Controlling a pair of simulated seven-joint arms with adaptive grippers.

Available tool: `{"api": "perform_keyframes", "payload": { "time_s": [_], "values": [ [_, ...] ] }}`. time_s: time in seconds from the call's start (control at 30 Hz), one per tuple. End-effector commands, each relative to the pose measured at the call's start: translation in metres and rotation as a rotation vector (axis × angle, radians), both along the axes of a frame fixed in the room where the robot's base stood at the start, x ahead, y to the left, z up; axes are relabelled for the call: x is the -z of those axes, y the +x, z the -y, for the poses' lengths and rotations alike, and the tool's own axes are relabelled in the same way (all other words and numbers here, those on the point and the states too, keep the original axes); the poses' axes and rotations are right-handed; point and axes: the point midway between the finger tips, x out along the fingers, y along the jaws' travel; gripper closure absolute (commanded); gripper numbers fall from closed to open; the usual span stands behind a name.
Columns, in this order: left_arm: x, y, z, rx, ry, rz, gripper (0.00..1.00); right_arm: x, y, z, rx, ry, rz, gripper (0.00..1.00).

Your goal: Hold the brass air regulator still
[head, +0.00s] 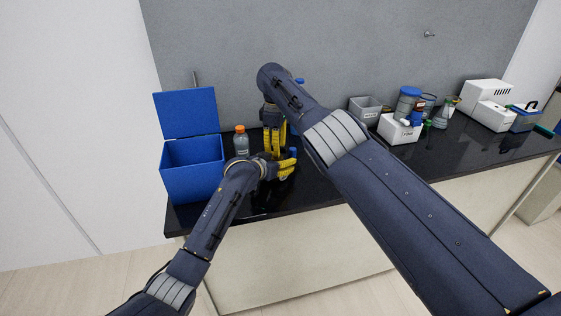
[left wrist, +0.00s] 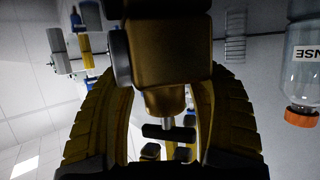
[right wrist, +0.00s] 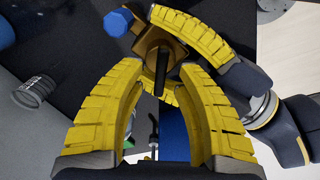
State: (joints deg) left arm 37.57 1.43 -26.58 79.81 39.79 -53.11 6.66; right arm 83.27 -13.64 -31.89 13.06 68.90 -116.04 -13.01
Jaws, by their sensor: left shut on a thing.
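The brass air regulator (right wrist: 158,44) shows in the right wrist view with a blue knob (right wrist: 118,22) and a dark stem. Its brass body (left wrist: 170,50) fills the top centre of the left wrist view. My left gripper (head: 289,168) is shut on the regulator from the side, its yellow fingers around the body. My right gripper (right wrist: 158,68) is above it, pointing down, with its fingers apart on both sides of the dark stem and a gap visible. In the head view the regulator is mostly hidden by the grippers; its blue knob (head: 293,152) shows.
An open blue box (head: 192,168) stands at the bench's left end. An orange-capped bottle (head: 241,144) stands close behind my left gripper. A grey bin (head: 365,109), a white rack (head: 399,130) with jars and white instruments (head: 486,93) stand at the right. The bench front is mostly clear.

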Motion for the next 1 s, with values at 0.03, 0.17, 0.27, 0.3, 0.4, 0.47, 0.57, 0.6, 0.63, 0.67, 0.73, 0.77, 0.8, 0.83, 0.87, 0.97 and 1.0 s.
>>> {"api": "perform_keyframes", "payload": {
  "time_s": [0.03, 0.17, 0.27, 0.3, 0.4, 0.47, 0.57, 0.6, 0.63, 0.67, 0.73, 0.77, 0.8, 0.83, 0.87, 0.97, 1.0],
  "values": [
    [0.011, -0.003, 0.000, 0.001, 0.011, -0.015, 0.86, -0.001, 0.000, 0.000, 0.000, 0.001, 0.000, 0.67],
    [0.011, -0.003, -0.001, 0.001, 0.011, -0.015, 0.86, -0.009, 0.000, 0.000, 0.000, 0.002, 0.001, 0.67],
    [0.011, -0.003, -0.001, 0.001, 0.011, -0.015, 0.86, -0.017, 0.000, 0.000, -0.001, 0.001, 0.001, 0.67],
    [0.011, -0.003, -0.001, 0.001, 0.011, -0.015, 0.86, -0.020, 0.000, 0.000, -0.001, 0.001, 0.000, 0.67],
    [0.011, -0.003, -0.001, 0.001, 0.011, -0.015, 0.86, -0.029, 0.000, 0.000, 0.000, 0.001, 0.001, 0.67],
    [0.011, -0.003, -0.001, 0.000, 0.011, -0.015, 0.86, -0.035, 0.000, 0.000, 0.000, 0.001, 0.001, 0.67],
    [0.011, -0.003, -0.001, 0.000, 0.011, -0.015, 0.86, -0.043, 0.000, 0.000, 0.000, 0.001, 0.000, 0.67],
    [0.011, -0.003, -0.001, 0.000, 0.011, -0.015, 0.86, -0.046, 0.000, 0.000, 0.000, 0.001, 0.001, 0.67],
    [0.011, -0.003, -0.001, 0.000, 0.011, -0.015, 0.86, -0.048, 0.000, 0.000, 0.000, 0.001, 0.001, 0.67],
    [0.011, -0.003, -0.001, 0.000, 0.011, -0.015, 0.86, -0.051, 0.000, 0.000, 0.001, 0.001, 0.001, 0.67],
    [0.011, -0.003, -0.001, 0.000, 0.011, -0.015, 0.86, -0.054, 0.000, 0.000, 0.001, 0.001, 0.000, 0.67],
    [0.011, -0.003, -0.001, 0.000, 0.011, -0.015, 0.86, -0.056, 0.000, 0.000, 0.001, 0.001, 0.000, 0.67],
    [0.011, -0.003, -0.001, 0.000, 0.011, -0.015, 0.86, -0.057, 0.000, 0.000, 0.001, 0.001, 0.000, 0.67],
    [0.011, -0.003, -0.001, 0.000, 0.011, -0.015, 0.86, -0.058, 0.000, 0.000, 0.000, 0.000, 0.000, 0.67],
    [0.011, -0.003, -0.001, 0.000, 0.011, -0.015, 0.86, -0.059, 0.000, 0.000, 0.000, 0.000, 0.000, 0.67],
    [0.011, -0.003, -0.001, 0.000, 0.011, -0.015, 0.86, -0.060, 0.000, 0.000, 0.000, 0.000, 0.000, 0.67],
    [0.011, -0.003, -0.001, 0.000, 0.011, -0.015, 0.86, -0.060, 0.000, 0.000, 0.000, 0.000, 0.000, 0.67]
  ]
}}
